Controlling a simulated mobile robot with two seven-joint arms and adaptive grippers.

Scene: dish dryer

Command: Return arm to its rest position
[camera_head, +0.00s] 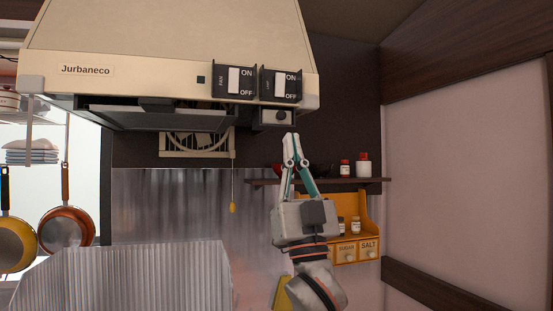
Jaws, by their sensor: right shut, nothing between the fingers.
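My right gripper (293,140) is raised in front of the range hood's right end, with its fingers pointing up. Its fingers are shut and hold nothing. The fingertips show just below the lamp switch (281,85); whether they touch the hood cannot be told. The right arm comes up from the bottom of the picture. My left gripper is out of view.
The cream range hood (170,40) fills the upper left, with a fan switch (233,81). A pull cord (233,207) hangs below it. Behind my gripper are a dark shelf (370,181) and a yellow spice rack (366,205). Pans (66,229) hang left.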

